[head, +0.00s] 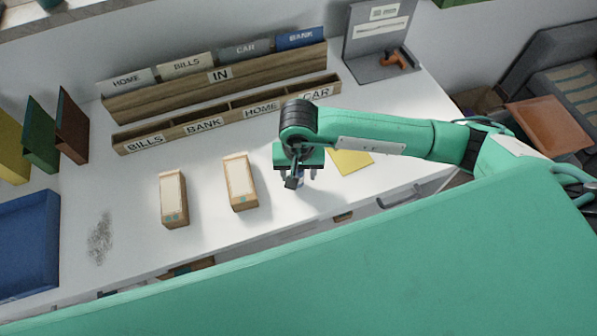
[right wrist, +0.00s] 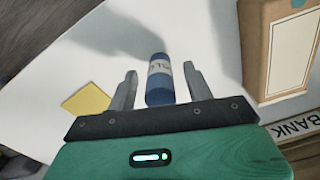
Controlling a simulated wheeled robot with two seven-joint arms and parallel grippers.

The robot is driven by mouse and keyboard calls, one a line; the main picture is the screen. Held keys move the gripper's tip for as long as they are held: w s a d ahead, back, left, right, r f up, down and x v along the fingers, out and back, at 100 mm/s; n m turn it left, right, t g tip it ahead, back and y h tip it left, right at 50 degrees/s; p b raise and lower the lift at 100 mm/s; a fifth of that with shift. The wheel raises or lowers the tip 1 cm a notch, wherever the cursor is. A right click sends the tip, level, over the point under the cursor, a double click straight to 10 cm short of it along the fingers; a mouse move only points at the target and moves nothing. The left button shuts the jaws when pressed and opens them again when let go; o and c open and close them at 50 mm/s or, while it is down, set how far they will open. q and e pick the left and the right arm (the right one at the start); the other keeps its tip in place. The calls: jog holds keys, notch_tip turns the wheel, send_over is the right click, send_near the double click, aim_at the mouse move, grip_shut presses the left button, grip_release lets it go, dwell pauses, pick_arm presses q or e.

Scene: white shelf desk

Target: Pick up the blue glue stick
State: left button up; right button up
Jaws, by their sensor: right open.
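The blue glue stick (right wrist: 159,80) with a white label stands between the two fingers of my right gripper (right wrist: 158,90) in the right wrist view. The fingers are open, with a gap on each side of it. In the head view my right gripper (head: 304,178) points down at the white desk. There the glue stick (head: 300,180) is mostly hidden behind the gripper, and only a small part shows. My left gripper is not in view.
A yellow note (head: 351,161) lies right of the gripper. Two tan boxes (head: 240,182) (head: 173,199) stand to the left. Labelled wooden sorters (head: 215,84) are behind. A blue tray (head: 28,243) is at far left. The desk's front edge is close to the gripper.

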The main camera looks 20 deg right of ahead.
jog(key=c, duration=1.1)
jog(key=shift+r, duration=0.15)
